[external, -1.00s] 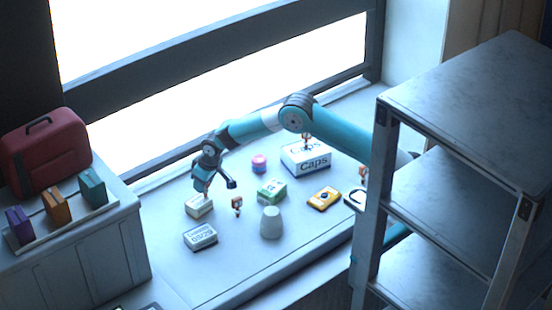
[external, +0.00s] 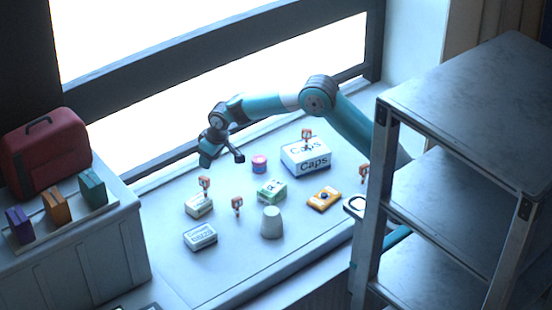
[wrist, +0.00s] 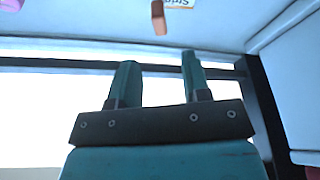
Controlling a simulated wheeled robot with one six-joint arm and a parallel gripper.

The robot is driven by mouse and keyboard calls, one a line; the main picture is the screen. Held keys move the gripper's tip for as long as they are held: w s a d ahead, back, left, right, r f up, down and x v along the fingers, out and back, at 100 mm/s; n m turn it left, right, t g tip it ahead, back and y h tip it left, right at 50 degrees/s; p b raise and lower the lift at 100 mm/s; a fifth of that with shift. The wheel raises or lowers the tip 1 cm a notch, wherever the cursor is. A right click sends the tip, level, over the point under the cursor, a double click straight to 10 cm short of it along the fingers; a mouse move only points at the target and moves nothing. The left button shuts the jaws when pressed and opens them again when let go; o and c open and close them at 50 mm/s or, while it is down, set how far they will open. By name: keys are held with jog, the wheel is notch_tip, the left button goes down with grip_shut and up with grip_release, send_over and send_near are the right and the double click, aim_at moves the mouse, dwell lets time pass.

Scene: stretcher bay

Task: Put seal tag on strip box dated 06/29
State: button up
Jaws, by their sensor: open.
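An orange seal tag (external: 205,183) stands upright on top of a small white strip box (external: 199,207). The box's date is too small to read. An orange tag (wrist: 158,16) and a white label with upside-down lettering that looks like "Strips" (wrist: 178,3) show at the top edge of the wrist view. My gripper (external: 205,162) is open and empty, above and behind the tag and apart from it. In the wrist view its two fingers (wrist: 157,70) are spread with nothing between them.
Another white box (external: 200,238) lies in front, its small label hard to read. Other orange tags stand on the counter (external: 237,205), on the Caps box (external: 312,162) and at the right (external: 364,172). A green-white box (external: 271,191), grey cup (external: 272,222), yellow case (external: 324,198) and pink-blue jar (external: 259,164) stand nearby.

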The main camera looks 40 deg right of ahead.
jog(key=shift+s+r, duration=0.15)
jog(key=shift+r, duration=0.3)
jog(key=s+d+r+n+g+y, duration=0.1)
jog(key=s+d+r, duration=0.35)
jog(key=s, duration=0.25)
jog(key=s+d+r, duration=0.4)
jog(key=s+d, duration=0.1)
jog(key=s, duration=0.2)
jog(key=s+d+g+y, duration=0.1)
jog(key=s+d, duration=0.2)
jog(key=s, duration=0.7)
jog(key=s+d+n+g+y, duration=0.1)
jog(key=s+d, duration=0.1)
jog(key=s, duration=0.9)
jog(key=shift+d, duration=0.4)
jog(key=shift+o, duration=0.4)
